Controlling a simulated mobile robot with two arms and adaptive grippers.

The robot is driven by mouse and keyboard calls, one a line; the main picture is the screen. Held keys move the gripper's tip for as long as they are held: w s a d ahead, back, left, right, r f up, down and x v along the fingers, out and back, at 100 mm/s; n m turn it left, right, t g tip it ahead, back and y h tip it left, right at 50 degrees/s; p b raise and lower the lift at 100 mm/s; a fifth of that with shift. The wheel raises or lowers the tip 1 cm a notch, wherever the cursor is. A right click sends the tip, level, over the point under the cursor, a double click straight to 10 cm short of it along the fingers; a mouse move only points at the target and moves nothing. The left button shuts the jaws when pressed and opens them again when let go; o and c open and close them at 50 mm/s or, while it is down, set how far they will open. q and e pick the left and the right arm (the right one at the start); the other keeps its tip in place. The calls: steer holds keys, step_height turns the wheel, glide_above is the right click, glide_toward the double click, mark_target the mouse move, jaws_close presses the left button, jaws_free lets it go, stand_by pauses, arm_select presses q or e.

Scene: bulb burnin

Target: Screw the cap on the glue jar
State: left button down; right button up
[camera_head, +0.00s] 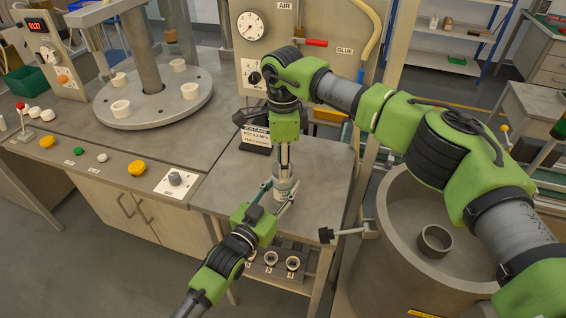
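The glue jar (284,186) is a small, pale, upright jar on the grey table (234,178) in the middle. My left gripper (279,194) reaches in from the lower left, with one finger on each side of the jar; it looks closed on the jar's body. My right gripper (284,168) points straight down over the jar, its fingers close together and their tips at the jar's top. The cap cannot be made out; the fingertips cover that spot, so I cannot tell whether the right gripper holds it.
A job card sign (256,138) stands behind the jar. A panel with a gauge (251,25) and glue hose rises at the back. A round turntable (176,106) with white cups is left. A large grey drum (402,262) is right. Small holders (271,259) sit below the table's front.

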steer(key=m, duration=0.8)
steer(key=o, duration=1.2)
steer(key=shift+r, duration=0.1)
steer(key=shift+r, duration=2.15)
steer(key=shift+c, duration=0.4)
